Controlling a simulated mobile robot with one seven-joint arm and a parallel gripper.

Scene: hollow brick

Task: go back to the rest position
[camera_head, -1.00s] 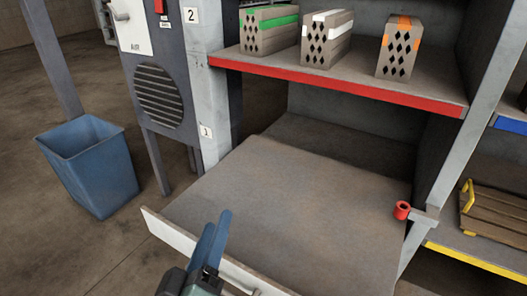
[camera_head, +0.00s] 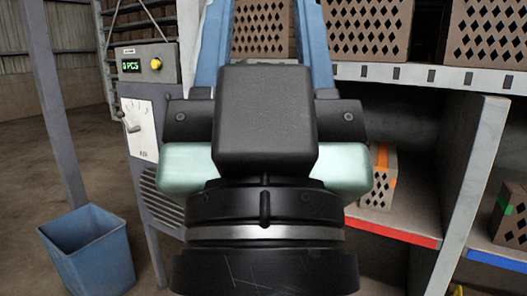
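My gripper (camera_head: 264,28) fills the middle of the view, raised and pointing up and away in front of the shelves. Its two blue fingers stand wide apart with no object held between them; only hollow bricks on the shelf behind show in the gap. The fingertips reach the top edge of the picture. The dark gripper body and wrist hide much of the shelf unit and whatever lies below.
Hollow bricks (camera_head: 368,28) stand on the upper shelf (camera_head: 425,76). An orange-marked brick (camera_head: 379,178) stands on the red-edged shelf (camera_head: 395,232). A green-marked brick (camera_head: 511,215) is at right. A grey control cabinet (camera_head: 152,90) and blue bin (camera_head: 90,252) stand at left.

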